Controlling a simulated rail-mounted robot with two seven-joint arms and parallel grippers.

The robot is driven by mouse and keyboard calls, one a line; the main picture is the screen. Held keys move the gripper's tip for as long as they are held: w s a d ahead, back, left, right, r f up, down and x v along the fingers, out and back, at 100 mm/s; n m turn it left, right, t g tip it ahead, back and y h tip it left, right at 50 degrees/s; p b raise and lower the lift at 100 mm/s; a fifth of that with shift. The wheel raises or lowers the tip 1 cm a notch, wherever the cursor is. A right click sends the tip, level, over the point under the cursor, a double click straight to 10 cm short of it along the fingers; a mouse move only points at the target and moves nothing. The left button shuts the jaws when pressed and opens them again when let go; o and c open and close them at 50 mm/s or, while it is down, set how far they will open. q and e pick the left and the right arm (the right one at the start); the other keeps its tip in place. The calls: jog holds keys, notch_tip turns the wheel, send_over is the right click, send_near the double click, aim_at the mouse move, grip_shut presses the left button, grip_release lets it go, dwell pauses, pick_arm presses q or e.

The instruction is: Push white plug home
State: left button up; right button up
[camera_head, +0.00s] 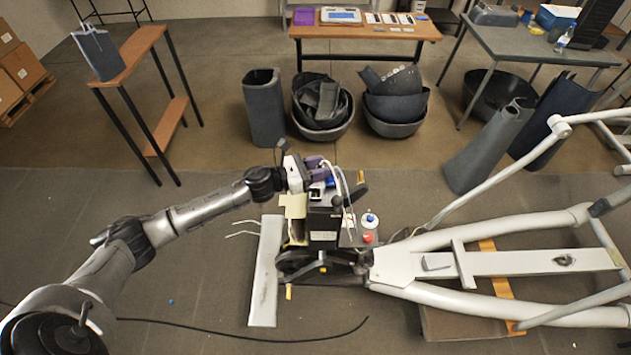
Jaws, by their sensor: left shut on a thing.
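My left gripper (316,168), with purple fingers, reaches in from the left over the back of the black box-shaped unit (323,228) on the elliptical. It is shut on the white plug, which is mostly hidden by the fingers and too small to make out. White cables (347,192) curve from beside the fingers down the unit's right side. A small blue part (330,182) shows just below the fingers. I cannot tell how far the plug sits in its socket. My right gripper is not in view.
The elliptical's white frame (520,262) stretches to the right. A long white panel (265,272) lies left of the unit. A white bottle with a blue cap (370,219) and a red-capped item (368,237) stand at its right. A black cable (250,334) crosses the floor.

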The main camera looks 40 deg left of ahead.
pick_arm(q)
jog(key=shift+h, duration=0.3)
jog(key=shift+a+f+b, duration=0.2)
jog(key=shift+f+b, duration=0.6)
jog(key=shift+f, duration=0.45)
jog(key=shift+a+f+b, duration=0.15)
jog(key=shift+f+b, duration=0.65)
jog(key=shift+f, duration=0.45)
jog(key=shift+a+f+b, duration=0.2)
jog(key=shift+f+b, duration=0.6)
jog(key=shift+f, duration=0.45)
jog(key=shift+m+g+b, duration=0.3)
jog(key=shift+m+b, duration=0.05)
jog(key=shift+m, duration=0.05)
jog(key=shift+s, duration=0.1)
jog(key=shift+h, duration=0.4)
jog(key=shift+b, duration=0.35)
jog(key=shift+c, duration=0.7)
